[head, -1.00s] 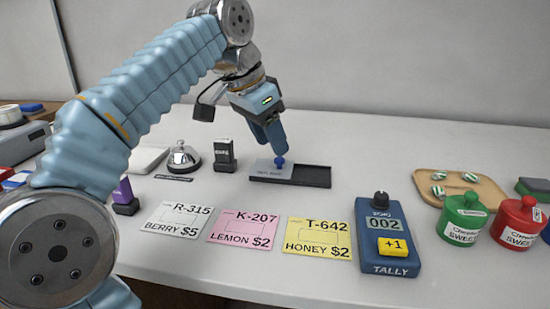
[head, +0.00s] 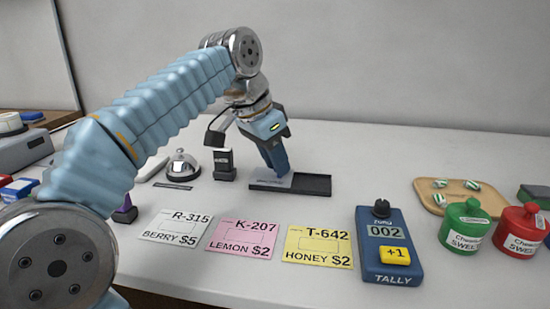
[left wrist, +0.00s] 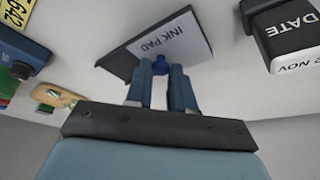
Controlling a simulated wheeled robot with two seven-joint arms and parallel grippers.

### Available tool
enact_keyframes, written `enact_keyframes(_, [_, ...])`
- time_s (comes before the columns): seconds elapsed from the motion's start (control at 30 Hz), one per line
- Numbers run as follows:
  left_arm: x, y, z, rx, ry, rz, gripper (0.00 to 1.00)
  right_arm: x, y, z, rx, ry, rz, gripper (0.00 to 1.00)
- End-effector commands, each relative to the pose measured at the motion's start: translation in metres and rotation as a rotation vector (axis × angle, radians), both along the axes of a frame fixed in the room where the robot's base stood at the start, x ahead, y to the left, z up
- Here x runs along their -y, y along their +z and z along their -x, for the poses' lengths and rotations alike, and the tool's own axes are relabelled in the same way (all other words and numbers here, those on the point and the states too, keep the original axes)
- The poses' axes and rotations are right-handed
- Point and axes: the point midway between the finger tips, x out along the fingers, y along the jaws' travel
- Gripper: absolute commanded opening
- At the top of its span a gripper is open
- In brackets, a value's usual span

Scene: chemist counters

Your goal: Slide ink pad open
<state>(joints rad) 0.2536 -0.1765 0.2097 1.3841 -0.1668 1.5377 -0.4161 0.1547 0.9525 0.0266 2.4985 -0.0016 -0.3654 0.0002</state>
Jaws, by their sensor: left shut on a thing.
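The ink pad is a low black tray (head: 318,187) with a pale grey sliding lid (left wrist: 178,40) lettered INK PAD. The lid covers one part of the tray. The dark part lies uncovered on the right in the head view and on the left in the left wrist view. A small blue knob (left wrist: 160,66) stands on the lid near its edge. My left gripper (left wrist: 160,84) is shut on this knob, with a finger on each side. In the head view my left gripper (head: 280,172) points down at the lid and hides the knob. My right gripper is not in view.
A date stamp (head: 224,164) and a bell (head: 182,165) stand left of the pad. Three price cards, the middle one pink (head: 242,238), and a blue tally counter (head: 388,245) lie in front. Sweet jars (head: 464,225) and a wooden tray (head: 427,193) are at right. The counter behind the pad is clear.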

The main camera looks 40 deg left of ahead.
Motion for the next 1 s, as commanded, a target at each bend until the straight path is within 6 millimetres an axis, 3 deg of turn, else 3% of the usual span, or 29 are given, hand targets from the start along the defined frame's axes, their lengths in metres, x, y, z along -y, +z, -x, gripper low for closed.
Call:
enact_keyframes(0.23, [0.006,0.002,-0.003,-0.001,-0.002,0.000,0.00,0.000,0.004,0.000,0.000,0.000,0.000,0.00])
enact_keyframes(0.53, [0.054,0.002,-0.030,-0.002,-0.004,0.000,0.00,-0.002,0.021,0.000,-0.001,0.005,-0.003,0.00])
enact_keyframes(0.87, [0.060,0.000,-0.033,0.001,0.000,-0.001,0.00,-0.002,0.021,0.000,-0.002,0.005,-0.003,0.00])
enact_keyframes(0.9, [0.060,0.000,-0.033,0.001,0.000,-0.001,0.24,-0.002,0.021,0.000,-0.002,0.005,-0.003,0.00])
enact_keyframes(1.0, [0.060,0.000,-0.033,0.001,0.000,0.000,0.40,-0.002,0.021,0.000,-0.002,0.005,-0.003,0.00])
